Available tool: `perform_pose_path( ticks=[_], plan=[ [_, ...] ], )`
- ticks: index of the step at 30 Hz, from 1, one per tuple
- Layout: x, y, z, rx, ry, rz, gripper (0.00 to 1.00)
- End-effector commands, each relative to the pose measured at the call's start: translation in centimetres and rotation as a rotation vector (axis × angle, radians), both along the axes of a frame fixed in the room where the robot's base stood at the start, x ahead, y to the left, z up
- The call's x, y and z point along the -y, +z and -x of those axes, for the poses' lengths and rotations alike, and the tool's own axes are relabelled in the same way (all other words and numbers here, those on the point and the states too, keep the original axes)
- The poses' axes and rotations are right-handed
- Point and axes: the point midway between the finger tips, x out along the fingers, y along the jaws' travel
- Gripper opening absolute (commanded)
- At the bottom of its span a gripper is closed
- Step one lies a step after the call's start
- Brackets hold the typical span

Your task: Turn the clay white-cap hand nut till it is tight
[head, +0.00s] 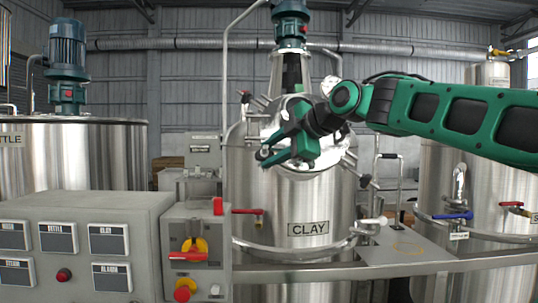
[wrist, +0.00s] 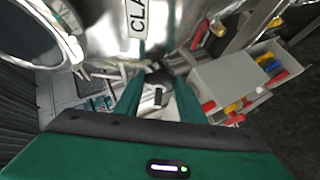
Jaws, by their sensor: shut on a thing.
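The clay tank (head: 308,195) is a shiny steel vessel with a CLAY label (head: 308,229). Its round hatch has dark-knobbed hand nuts around the rim, one at the upper left (head: 245,95) and one at the lower right (head: 365,181). My gripper (head: 265,156) is at the left side of the hatch, its fingers pointing left and down. In the wrist view my gripper (wrist: 158,100) is shut on a dark hand nut (wrist: 158,79) between the green fingers. The fingers and the angle hide most of this nut, and I cannot make out its white cap.
A grey control panel (head: 75,240) and a switch box (head: 196,250) with red and yellow controls stand at the front left. A steel rail (head: 340,272) crosses in front of the tank. A blue-handled valve (head: 453,216) is on the right.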

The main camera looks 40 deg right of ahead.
Motion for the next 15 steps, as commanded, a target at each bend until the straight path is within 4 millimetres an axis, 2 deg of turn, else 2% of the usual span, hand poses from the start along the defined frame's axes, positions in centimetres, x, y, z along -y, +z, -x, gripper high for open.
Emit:
perform_pose_path(
  ticks=[15],
  plan=[
    [-0.73,-0.74,0.17,0.193,-0.213,-0.291,0.14]
  ],
)
